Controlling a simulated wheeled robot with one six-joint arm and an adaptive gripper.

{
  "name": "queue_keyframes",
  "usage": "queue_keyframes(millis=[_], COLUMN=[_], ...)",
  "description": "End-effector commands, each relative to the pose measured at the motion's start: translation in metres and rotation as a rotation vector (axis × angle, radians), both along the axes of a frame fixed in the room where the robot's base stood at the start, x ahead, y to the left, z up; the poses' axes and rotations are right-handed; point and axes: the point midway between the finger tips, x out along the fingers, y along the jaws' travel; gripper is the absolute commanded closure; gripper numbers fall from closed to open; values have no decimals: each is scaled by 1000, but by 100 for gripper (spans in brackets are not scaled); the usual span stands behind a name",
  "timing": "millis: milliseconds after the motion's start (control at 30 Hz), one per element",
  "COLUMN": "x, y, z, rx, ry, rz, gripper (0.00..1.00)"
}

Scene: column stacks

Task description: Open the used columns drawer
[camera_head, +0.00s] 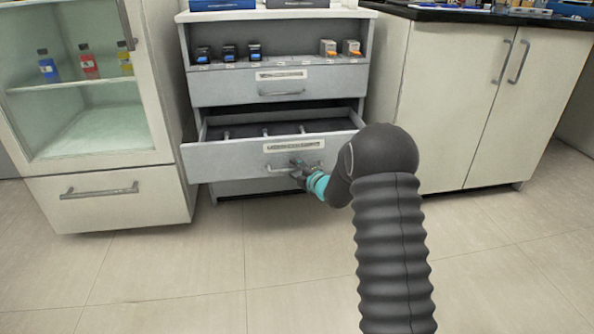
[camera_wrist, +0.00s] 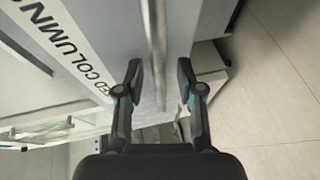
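The used columns drawer (camera_head: 230,160) is the middle drawer of the grey cabinet and stands pulled out, its inside with dividers showing. Its label shows in part as "ED COLUMN" in the wrist view (camera_wrist: 75,48). Its bar handle (camera_head: 283,168) runs between my fingers in the wrist view (camera_wrist: 155,45). My gripper (camera_head: 297,176) is at the handle, in front of the drawer face. In the wrist view my gripper (camera_wrist: 159,82) has its fingers apart, one on each side of the bar, with gaps showing. Contact with the bar cannot be made out.
A closed drawer (camera_head: 225,89) is above, under a shelf with several small column boxes (camera_head: 229,52). A glass-door cabinet (camera_head: 95,115) with bottles stands left. A two-door cabinet (camera_head: 455,105) stands right. The floor (camera_head: 190,280) in front is clear.

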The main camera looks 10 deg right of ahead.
Motion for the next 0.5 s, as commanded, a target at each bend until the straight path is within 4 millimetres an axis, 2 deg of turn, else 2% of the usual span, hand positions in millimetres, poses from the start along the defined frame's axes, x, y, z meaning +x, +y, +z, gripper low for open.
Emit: queue_keyframes(millis=[267,367,500], x=[-2,-11,-32], y=[-1,-5,-15], z=[1,3,8], rx=[0,-1,1], ry=[-1,-1,-1], rz=[2,0,-1], gripper=[63,63,63])
